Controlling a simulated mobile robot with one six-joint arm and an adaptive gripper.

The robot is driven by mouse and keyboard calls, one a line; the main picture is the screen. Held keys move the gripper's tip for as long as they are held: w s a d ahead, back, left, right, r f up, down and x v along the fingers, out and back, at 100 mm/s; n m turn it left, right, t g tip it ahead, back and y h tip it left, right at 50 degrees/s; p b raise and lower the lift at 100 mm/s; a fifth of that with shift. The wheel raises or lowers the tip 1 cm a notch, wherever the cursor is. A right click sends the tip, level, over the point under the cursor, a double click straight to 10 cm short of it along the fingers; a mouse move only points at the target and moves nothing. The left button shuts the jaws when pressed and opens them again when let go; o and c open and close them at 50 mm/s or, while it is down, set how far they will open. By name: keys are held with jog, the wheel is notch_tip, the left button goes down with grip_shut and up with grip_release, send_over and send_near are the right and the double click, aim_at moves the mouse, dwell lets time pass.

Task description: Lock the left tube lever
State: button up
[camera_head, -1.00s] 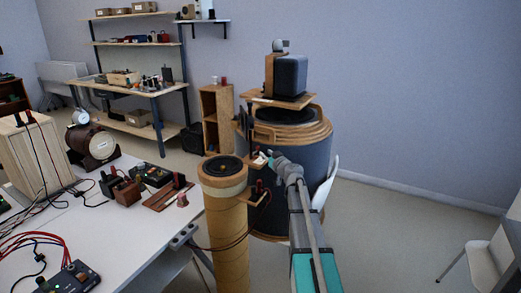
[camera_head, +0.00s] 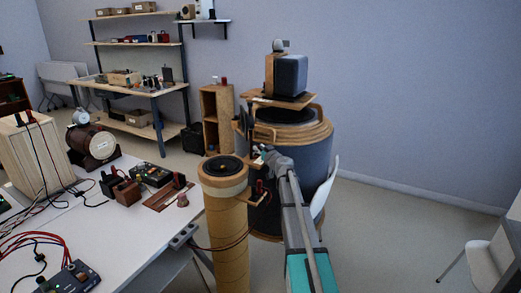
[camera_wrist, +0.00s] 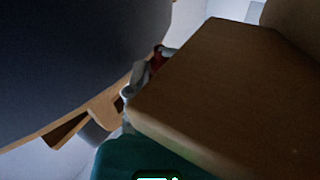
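A tall tan tube (camera_head: 230,235) with a black speaker top (camera_head: 223,166) stands beside the table. A large dark drum (camera_head: 312,165) with wooden rings (camera_head: 300,138) stands behind it. My gripper (camera_head: 262,154) is at the gap between the tube top and the drum's near side; its fingers are too small to read there. In the wrist view, a wooden block (camera_wrist: 235,90) fills the right, close up, and the dark drum wall (camera_wrist: 75,50) fills the upper left. Small grey parts (camera_wrist: 132,88) and a red part (camera_wrist: 158,59) show between them. I cannot tell which piece is the lever.
A small wooden bracket (camera_head: 256,198) with red and black terminals sticks out from the tube. A boxy speaker (camera_head: 290,76) stands on a board above the drum. The white table (camera_head: 120,235) with cables is at left. Floor at right is clear up to a white chair (camera_head: 490,255).

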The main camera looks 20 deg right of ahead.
grip_shut()
jog(key=shift+w, duration=0.1)
jog(key=shift+w+n+g+y, duration=0.25)
jog(key=shift+n+y, duration=0.45)
jog(key=shift+y, duration=0.4)
jog(key=shift+w+n+g+y, duration=0.25)
jog(key=shift+n+y, duration=0.45)
jog(key=shift+y, duration=0.4)
jog(key=shift+o, duration=1.5)
grip_release()
jog(key=shift+s, duration=0.15)
